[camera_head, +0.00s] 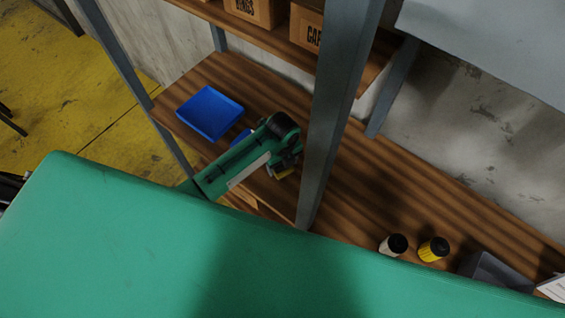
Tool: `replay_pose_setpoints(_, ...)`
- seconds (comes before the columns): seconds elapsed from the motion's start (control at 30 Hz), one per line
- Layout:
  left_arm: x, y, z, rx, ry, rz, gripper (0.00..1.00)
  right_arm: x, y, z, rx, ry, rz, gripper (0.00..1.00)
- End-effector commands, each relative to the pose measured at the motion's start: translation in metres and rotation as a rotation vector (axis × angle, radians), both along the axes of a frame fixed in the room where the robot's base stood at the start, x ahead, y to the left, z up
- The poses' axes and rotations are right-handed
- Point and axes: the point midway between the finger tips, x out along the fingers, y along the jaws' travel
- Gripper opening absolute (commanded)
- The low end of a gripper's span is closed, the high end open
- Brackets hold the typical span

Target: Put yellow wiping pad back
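My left gripper (287,166) is low over the wooden shelf, just left of a grey upright post. A small yellow patch (283,172), which may be the yellow wiping pad, shows right at its fingertips. It is too small and too covered to tell whether the fingers hold it or only stand over it. A blue tray (210,112) lies on the shelf to the left of the gripper, and its visible inside looks empty. A smaller blue thing (243,136) is partly hidden behind my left arm. My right gripper does not show.
The grey post (335,105) stands close to the gripper's right. Cardboard boxes (255,10) sit on the upper shelf. A white-bodied bottle (394,245), a yellow bottle (433,249) and a grey bin (492,269) stand at right. A large green surface (130,240) fills the foreground.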

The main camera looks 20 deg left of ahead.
Motion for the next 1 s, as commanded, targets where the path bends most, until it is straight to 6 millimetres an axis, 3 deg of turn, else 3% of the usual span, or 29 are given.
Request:
replay_pose_setpoints(0.47,0.001,0.000,0.007,-0.001,-0.003,0.000,0.80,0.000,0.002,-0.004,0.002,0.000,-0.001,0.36)
replay_pose_setpoints(0.63,0.001,0.000,0.031,0.000,-0.005,-0.001,0.80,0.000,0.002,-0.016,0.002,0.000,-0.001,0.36)
replay_pose_setpoints(1.0,0.001,-0.001,0.104,0.000,-0.004,0.000,0.80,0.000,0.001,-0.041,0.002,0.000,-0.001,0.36)
